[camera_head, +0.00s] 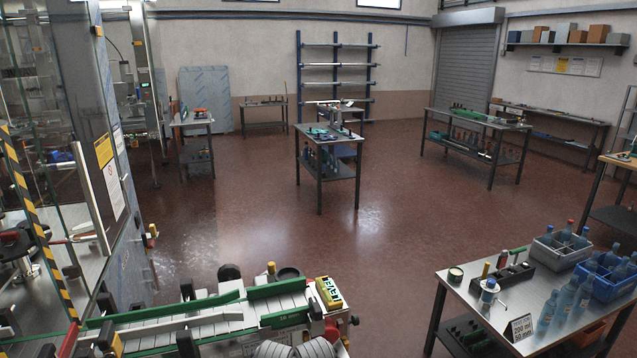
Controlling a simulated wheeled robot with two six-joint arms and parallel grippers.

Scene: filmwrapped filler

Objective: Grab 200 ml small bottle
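Several pale blue bottles stand on the steel-topped table (470,318) at the lower right. Three of them stand in front of the blue crate, one at the front (546,316). A card (521,328) beside them appears to read "200 ml". Neither of my grippers is in view, and nothing is seen touching the bottles.
A black rack (517,279) and a small round tin (455,275) share the table. A conveyor (190,325) with green guides fills the lower left, beside a glass-walled machine (60,150). Open red-brown floor (330,240) lies between, with workbenches (330,140) farther back.

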